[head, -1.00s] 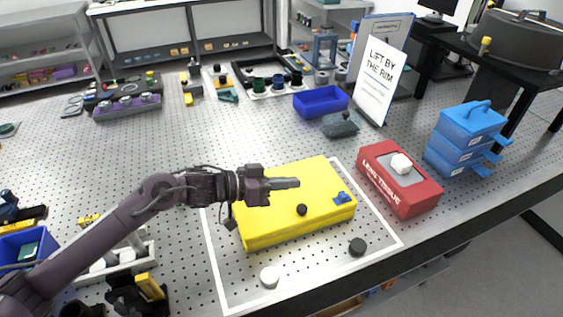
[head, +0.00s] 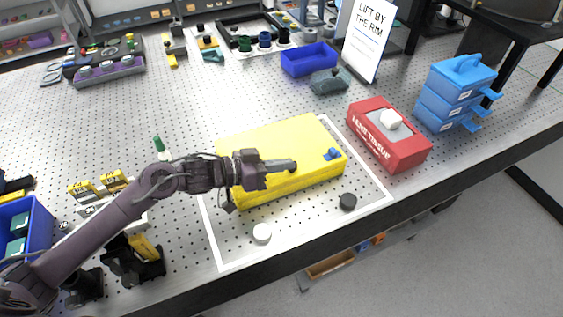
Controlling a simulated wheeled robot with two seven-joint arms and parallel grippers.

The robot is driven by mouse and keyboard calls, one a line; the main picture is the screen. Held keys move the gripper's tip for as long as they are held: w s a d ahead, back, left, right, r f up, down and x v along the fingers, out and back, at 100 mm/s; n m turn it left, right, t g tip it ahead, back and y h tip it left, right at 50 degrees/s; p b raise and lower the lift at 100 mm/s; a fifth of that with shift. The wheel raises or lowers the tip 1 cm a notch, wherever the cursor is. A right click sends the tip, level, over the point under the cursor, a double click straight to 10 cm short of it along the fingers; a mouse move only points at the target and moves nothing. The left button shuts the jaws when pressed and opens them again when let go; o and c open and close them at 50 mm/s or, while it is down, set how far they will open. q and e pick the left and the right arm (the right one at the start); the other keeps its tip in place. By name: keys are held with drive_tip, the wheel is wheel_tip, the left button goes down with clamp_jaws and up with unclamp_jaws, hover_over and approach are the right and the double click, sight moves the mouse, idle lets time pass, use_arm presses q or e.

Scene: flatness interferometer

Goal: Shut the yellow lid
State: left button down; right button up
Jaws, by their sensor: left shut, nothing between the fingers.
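The yellow lid (head: 285,135) is the flat top of a yellow case on the white-outlined area of the bench. It looks level, and I see no clear gap below it. A blue latch (head: 333,154) sits at its right front. My left gripper (head: 287,166) is shut and empty, pointing right across the front edge of the lid. Its tips overlap the dark knob there in the picture; I cannot tell whether they touch it. The gripper hides part of the lid and the case front. My right gripper is out of view.
A blue bin (head: 308,60) is behind.

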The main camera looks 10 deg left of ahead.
use_arm(q)
drive_tip(key=shift+s+f, duration=0.15)
drive_tip(key=shift+f, duration=0.15)
drive_tip(key=shift+r+p, duration=0.5)
wheel_tip(320, 180, up, 4)
drive_tip(key=p, duration=0.3)
drive_tip(key=shift+s+a+f+b, duration=0.15)
drive_tip(key=shift+s+a+b, duration=0.55)
drive_tip(key=shift+s+a, duration=0.45)
drive_tip(key=v, duration=0.2)
drive_tip(key=b+v, duration=0.1)
drive_tip(key=v, duration=0.2)
drive_tip(key=shift+a, duration=0.35)
drive_tip(key=shift+s+a+r, duration=0.35)
drive_tip(key=shift+a+r, duration=0.1)
drive_tip(key=shift+r, duration=0.1)
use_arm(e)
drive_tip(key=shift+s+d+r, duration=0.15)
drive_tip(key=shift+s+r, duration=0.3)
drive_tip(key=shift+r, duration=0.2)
